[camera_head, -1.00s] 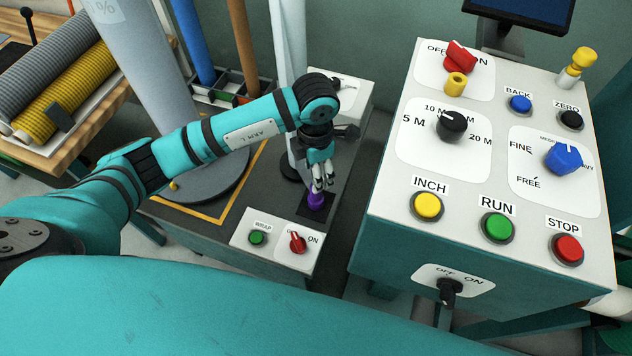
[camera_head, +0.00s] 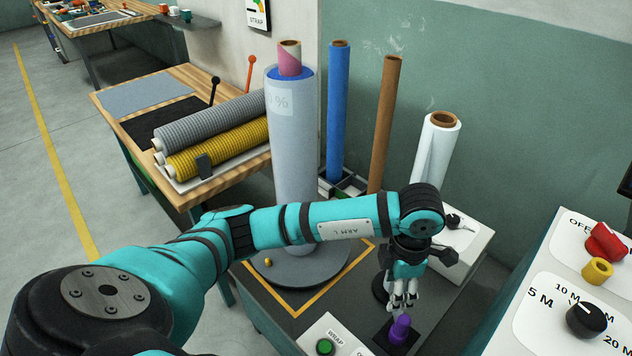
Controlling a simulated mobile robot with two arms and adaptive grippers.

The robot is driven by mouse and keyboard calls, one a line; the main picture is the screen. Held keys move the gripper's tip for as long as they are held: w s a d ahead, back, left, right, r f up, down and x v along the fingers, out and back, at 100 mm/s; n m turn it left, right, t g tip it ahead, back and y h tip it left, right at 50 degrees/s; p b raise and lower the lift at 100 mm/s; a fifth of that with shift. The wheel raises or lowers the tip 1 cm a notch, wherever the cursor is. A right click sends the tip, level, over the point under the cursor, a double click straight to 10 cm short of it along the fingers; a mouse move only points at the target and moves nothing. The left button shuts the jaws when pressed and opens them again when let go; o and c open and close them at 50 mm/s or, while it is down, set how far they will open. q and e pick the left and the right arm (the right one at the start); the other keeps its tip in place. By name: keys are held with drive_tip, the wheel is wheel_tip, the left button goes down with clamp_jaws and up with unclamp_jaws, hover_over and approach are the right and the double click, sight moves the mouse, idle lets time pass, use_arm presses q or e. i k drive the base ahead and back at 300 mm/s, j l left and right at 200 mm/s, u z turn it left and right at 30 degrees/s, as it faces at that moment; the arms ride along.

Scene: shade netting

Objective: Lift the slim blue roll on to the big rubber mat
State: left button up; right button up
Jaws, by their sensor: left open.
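The slim blue roll (camera_head: 337,112) stands upright at the back wall, its foot in a divided dark rack (camera_head: 352,183). A black mat (camera_head: 140,128) lies on the wooden table at the left, partly covered by the rolls' tray; a grey mat (camera_head: 145,94) lies behind it. I cannot tell which is rubber. My left gripper (camera_head: 403,301) points down, open and empty, just above a purple knob (camera_head: 400,328) on the grey bench. It is well to the right of and nearer than the blue roll. My right gripper is not in view.
A tall wrapped roll (camera_head: 293,150) stands on a round turntable (camera_head: 302,270) between my arm and the wooden table. A brown tube (camera_head: 385,120) and a white roll (camera_head: 433,150) stand right of the blue roll. Grey and yellow ribbed rolls (camera_head: 220,145) lie on the table.

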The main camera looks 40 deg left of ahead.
sight(291, 88)
drive_tip(key=u, duration=1.35)
